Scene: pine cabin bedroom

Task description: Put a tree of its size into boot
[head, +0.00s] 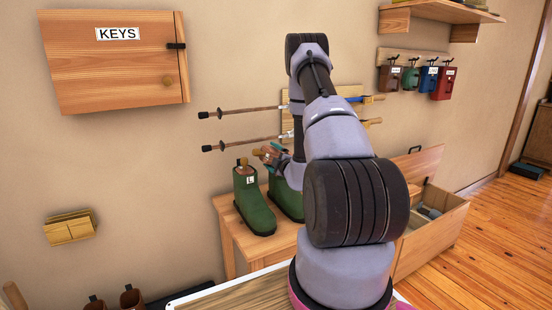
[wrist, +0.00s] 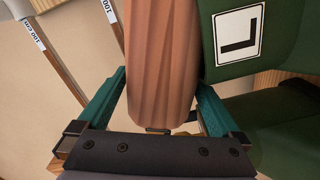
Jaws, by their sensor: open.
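Two green boots stand on a wooden bench (head: 227,208): the left boot (head: 256,204), labelled L, and the right boot (head: 284,198), partly behind my arm. A brown knob (head: 242,162) shows at the left boot's top. My gripper (head: 273,155) is above the boots, near their tops. In the wrist view its teal fingers stand open on either side of a brown wooden tree (wrist: 160,60); whether they touch it is unclear. Beside that tree, the left boot's white L label (wrist: 239,33) shows at upper right. The tree's far end is out of frame.
A KEYS cabinet (head: 112,62) and two poles (head: 245,111) are on the wall behind. An open wooden chest (head: 432,235) stands right of the bench. Coloured containers (head: 428,80) hang at upper right.

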